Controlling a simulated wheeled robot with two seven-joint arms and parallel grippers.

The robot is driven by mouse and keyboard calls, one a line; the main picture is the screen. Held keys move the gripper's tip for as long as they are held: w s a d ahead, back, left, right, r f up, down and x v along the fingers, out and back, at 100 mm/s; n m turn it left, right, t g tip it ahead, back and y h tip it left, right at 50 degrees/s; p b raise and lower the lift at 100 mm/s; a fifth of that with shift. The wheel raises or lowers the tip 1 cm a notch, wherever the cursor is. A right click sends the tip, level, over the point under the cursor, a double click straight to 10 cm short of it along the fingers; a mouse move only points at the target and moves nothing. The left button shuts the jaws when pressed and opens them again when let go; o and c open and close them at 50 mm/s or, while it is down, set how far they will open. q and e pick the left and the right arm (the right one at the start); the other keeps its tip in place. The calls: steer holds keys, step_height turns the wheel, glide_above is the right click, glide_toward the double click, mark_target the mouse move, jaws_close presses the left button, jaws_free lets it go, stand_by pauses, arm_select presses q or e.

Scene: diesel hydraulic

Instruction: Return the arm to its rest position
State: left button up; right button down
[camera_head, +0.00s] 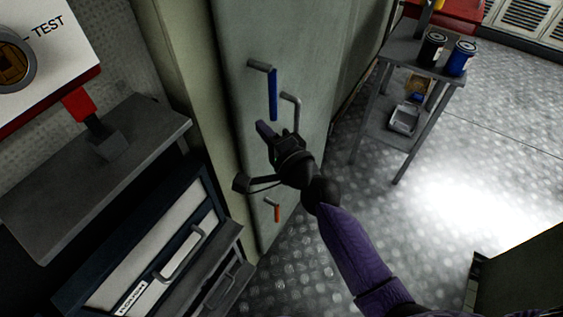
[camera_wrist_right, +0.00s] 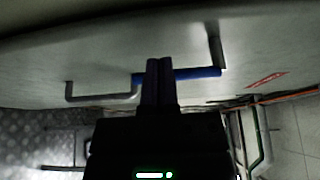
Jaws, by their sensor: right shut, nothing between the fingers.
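My right arm (camera_head: 352,245), with a purple sleeve, reaches up from the bottom of the head view. My right gripper (camera_head: 263,129) is in front of the grey-green cabinet door, just below a handle with a blue grip (camera_head: 272,94) and beside a plain grey handle (camera_head: 292,110). In the right wrist view the gripper's fingers (camera_wrist_right: 160,66) are together with nothing between them. There they overlap the blue handle (camera_wrist_right: 190,76); I cannot tell whether they touch it. The grey handle (camera_wrist_right: 100,94) shows to their left. My left gripper is not in view.
A handle with an orange grip (camera_head: 277,212) is lower on the door. A drawer unit (camera_head: 165,245) and a grey shelf (camera_head: 60,190) are at left. A small table (camera_head: 400,52) with cans stands at upper right. Metal floor (camera_head: 480,160) lies clear at right.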

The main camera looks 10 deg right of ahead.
steer(key=s, duration=0.7)
steer(key=s+d+f+n+g+h+b, duration=0.1)
steer(key=s+d+f+n+g, duration=0.2)
steer(key=f, duration=0.7)
steer(key=s+d+f+n+g+h+b, duration=0.15)
steer(key=s+f, duration=0.25)
steer(key=f, duration=0.6)
steer(key=s+d+f+n+g+h+b, duration=0.2)
steer(key=s+f+n+g, duration=0.15)
steer(key=f, duration=0.65)
arm_select(q)
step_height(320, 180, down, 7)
steer(key=b, duration=0.2)
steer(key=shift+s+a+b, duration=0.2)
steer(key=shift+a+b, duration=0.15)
steer(key=shift+b, duration=0.05)
arm_select(e)
steer(key=s+d+f+n+g+h, duration=0.1)
steer(key=s+d+f+n+g, duration=0.1)
steer(key=s+f, duration=0.3)
steer(key=s+d+f+n+g+h, duration=0.1)
steer(key=s+d+f+n+g, duration=0.2)
steer(key=s, duration=0.8)
steer(key=s+d+f+n+g+h, duration=0.1)
steer(key=s+d+f+n+g, duration=0.1)
steer(key=s+f, duration=0.5)
steer(key=shift+s+d+f+n+g, duration=0.15)
steer(key=shift+s+d+n+g, duration=0.2)
steer(key=shift+s, duration=0.3)
